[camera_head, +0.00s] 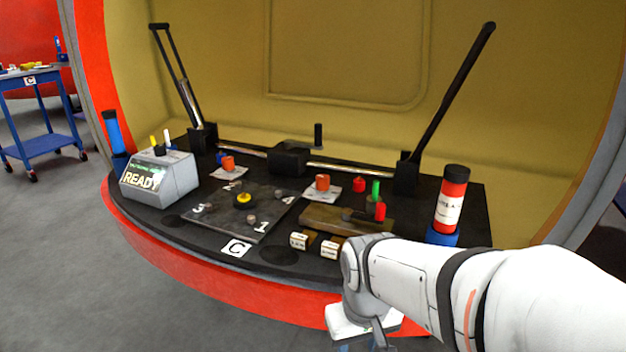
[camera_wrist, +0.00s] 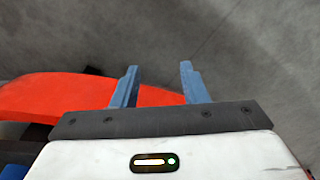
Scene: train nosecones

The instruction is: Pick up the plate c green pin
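The green pin (camera_head: 376,188) stands upright on the right part of the black deck, between red pins (camera_head: 358,184) and (camera_head: 380,211). A dark plate (camera_head: 222,211) with numbers on it lies left of the middle, with a white "C" label (camera_head: 236,248) at its front edge. My gripper (camera_wrist: 158,82) is open and empty, its two blue fingers apart over grey floor in the wrist view. In the head view its white body hangs in front of the deck's red rim, well short of the green pin; its fingers are mostly cut off by the picture's bottom edge.
A brown block (camera_head: 345,219) and two small labelled blocks (camera_head: 299,240) lie in front of the pins. A red cylinder (camera_head: 452,200) stands at right. A "READY" box (camera_head: 158,179) stands at left. Tall black levers (camera_head: 455,90) rise behind. A blue cart (camera_head: 45,146) is far left.

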